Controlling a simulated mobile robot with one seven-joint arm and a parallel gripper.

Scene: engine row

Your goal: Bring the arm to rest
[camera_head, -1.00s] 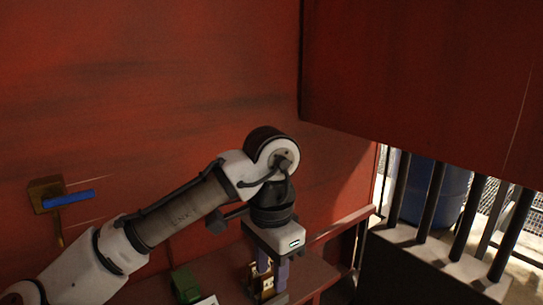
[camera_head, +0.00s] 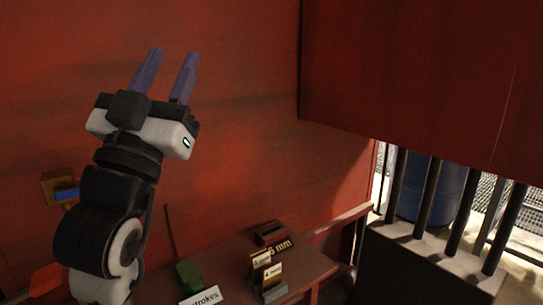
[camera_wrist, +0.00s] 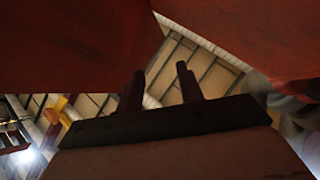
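My gripper (camera_head: 168,72) is raised in the left half of the head view, in front of the red wall. Its two purple fingers point up and stand apart, with nothing between them. In the wrist view the fingers (camera_wrist: 161,85) show as dark shapes with a gap, pointing toward the roof panels. My arm is folded upward at the lower left of the head view, clear of the table.
A table (camera_head: 225,252) below right holds a green object (camera_head: 188,280), a stand with small plates (camera_head: 265,272) and a white label card (camera_head: 205,298). A blue-handled fitting (camera_head: 66,194) is on the wall behind my arm. Dark bars (camera_head: 430,195) and a blue barrel (camera_head: 447,190) stand at right.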

